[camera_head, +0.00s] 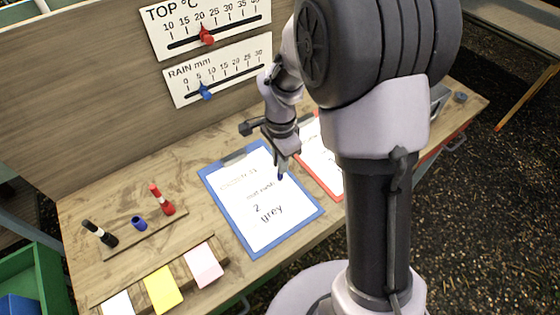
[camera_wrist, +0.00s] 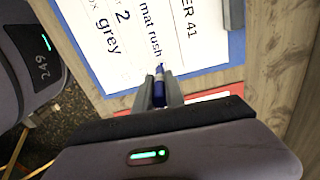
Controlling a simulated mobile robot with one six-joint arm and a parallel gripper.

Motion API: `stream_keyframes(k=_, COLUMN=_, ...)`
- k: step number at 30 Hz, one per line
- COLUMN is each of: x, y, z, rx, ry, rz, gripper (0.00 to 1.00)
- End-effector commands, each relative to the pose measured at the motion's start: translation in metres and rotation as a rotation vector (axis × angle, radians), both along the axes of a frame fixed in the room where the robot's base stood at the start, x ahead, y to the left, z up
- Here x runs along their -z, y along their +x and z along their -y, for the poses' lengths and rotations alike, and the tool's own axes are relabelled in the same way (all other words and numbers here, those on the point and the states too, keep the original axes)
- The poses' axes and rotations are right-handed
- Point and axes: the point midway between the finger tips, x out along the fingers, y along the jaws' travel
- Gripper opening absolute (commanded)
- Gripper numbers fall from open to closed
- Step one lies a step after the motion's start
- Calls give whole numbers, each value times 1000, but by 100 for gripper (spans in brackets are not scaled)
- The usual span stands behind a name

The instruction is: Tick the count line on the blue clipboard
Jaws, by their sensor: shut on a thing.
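The blue clipboard (camera_head: 290,235) lies on the wooden bench with a white sheet reading "mat rush", "2" and "grey"; its blue border also shows in the wrist view (camera_wrist: 236,48). My gripper (camera_head: 284,160) is over the clipboard's right side. In the wrist view my gripper (camera_wrist: 160,95) is shut on a blue marker (camera_wrist: 159,90), its tip toward the sheet near "mat rush". I cannot tell whether the tip touches the paper. No tick is clear on the sheet.
A red clipboard (camera_head: 337,190) lies just right, partly hidden by my arm. At left a wooden rack (camera_head: 145,238) holds a black marker (camera_head: 100,233), a blue cap (camera_head: 139,223) and a red marker (camera_head: 162,200). Coloured note pads (camera_head: 162,290) lie in front. Gauge boards (camera_head: 217,70) hang behind.

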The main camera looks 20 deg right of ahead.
Motion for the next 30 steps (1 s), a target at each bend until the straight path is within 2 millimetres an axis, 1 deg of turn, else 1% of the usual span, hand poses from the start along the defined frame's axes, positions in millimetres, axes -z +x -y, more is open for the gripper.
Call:
stream_keyframes(k=8, x=0, y=1, z=0, rx=0, ry=0, rz=0, gripper=0)
stream_keyframes(k=20, x=0, y=12, z=3, rx=1, ry=0, rz=0, gripper=0)
stream_keyframes(k=30, x=1, y=13, z=3, rx=1, ry=0, rz=0, gripper=0)
